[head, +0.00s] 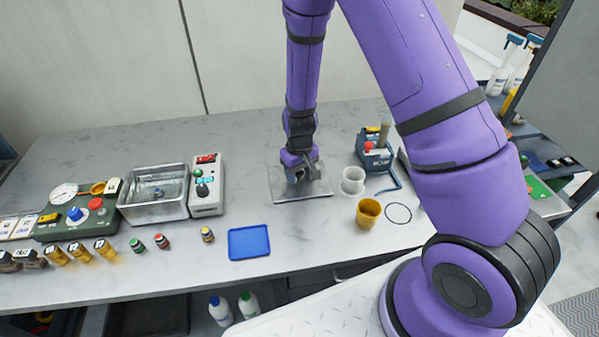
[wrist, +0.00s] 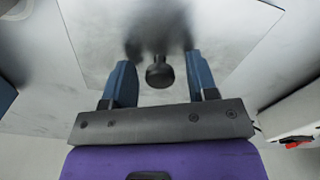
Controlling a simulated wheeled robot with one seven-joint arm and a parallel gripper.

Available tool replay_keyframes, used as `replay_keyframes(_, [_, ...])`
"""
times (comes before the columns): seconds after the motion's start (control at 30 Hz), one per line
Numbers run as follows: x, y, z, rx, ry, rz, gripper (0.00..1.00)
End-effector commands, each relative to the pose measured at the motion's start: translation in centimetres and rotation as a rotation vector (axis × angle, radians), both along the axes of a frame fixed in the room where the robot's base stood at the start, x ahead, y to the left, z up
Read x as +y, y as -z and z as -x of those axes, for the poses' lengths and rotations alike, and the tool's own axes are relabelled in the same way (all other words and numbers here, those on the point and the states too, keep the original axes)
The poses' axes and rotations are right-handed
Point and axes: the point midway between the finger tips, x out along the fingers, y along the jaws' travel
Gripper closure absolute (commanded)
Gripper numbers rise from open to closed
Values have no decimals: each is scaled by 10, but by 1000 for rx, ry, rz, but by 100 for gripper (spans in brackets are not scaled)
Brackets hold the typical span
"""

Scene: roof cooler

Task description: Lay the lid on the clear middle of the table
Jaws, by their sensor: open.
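The lid is a flat grey metal plate (head: 290,192) lying on the table (head: 120,270), around the middle of its length. In the wrist view the lid (wrist: 100,30) has a dark round knob (wrist: 159,75) standing on it. My gripper (head: 303,178) is right above the lid, pointing down. In the wrist view my gripper (wrist: 159,82) has its two blue fingers apart, one on each side of the knob, with gaps between. The gripper hides the knob in the head view.
Left of the lid stand a control box (head: 207,186) and an open metal basin (head: 154,194). A blue tray (head: 249,242) lies in front. A white cup (head: 352,181), a yellow cup (head: 368,213), a black ring (head: 398,213) and a blue-grey device (head: 374,155) are to the right.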

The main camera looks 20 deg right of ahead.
Motion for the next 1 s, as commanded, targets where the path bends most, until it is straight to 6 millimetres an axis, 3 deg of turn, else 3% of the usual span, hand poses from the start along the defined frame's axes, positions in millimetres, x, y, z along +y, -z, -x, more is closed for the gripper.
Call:
replay_keyframes(0.27, [1, -20, -1, -3, -1, -1, 47])
replay_keyframes(0.73, [0, -103, -1, -4, -1, -1, 47])
replay_keyframes(1.0, [0, -122, 0, 0, -1, 0, 47])
